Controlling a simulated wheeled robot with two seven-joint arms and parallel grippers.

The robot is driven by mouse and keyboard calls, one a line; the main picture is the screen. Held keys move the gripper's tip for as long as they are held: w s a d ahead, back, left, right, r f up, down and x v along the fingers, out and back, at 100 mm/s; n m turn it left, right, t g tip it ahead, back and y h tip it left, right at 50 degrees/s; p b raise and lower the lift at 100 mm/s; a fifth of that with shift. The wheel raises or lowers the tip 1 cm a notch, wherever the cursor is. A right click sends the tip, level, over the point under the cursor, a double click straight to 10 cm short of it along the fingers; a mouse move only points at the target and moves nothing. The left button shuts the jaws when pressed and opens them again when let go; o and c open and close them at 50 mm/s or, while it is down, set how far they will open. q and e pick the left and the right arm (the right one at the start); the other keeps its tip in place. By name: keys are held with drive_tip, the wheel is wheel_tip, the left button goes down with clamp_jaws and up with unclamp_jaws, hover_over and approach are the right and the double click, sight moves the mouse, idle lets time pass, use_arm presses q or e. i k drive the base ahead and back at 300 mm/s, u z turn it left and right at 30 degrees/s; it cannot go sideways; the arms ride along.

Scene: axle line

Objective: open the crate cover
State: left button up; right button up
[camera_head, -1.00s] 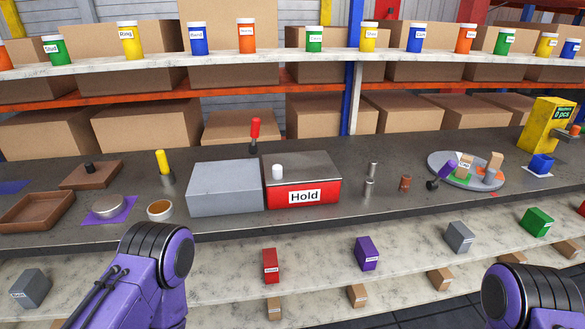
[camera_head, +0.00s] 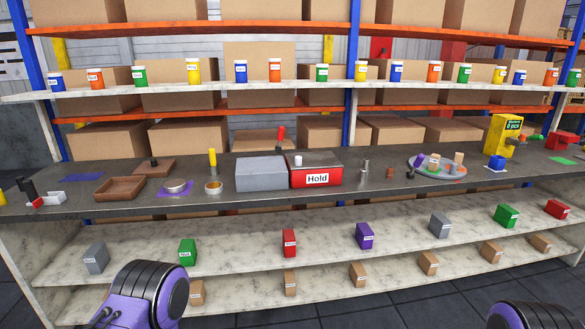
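The red crate (camera_head: 317,178) with a white "Hold" label stands on the dark workbench near the middle of the view. Its dark flat cover (camera_head: 318,158) lies shut on top and has a white knob (camera_head: 298,160) near its left side. A grey box (camera_head: 262,174) stands against the crate's left side. Purple and black parts of my arms show at the bottom edge, left of centre and at the right. Neither gripper shows in the picture, and nothing touches the cover.
A red-handled tool (camera_head: 281,137) stands behind the crate. Small metal cylinders (camera_head: 365,170) and a round grey tray (camera_head: 436,171) with parts are to its right.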

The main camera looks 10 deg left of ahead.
sight(310, 160)
drive_tip(key=u, duration=0.8)
drive_tip(key=i, duration=1.25)
drive_tip(key=z, duration=0.3)
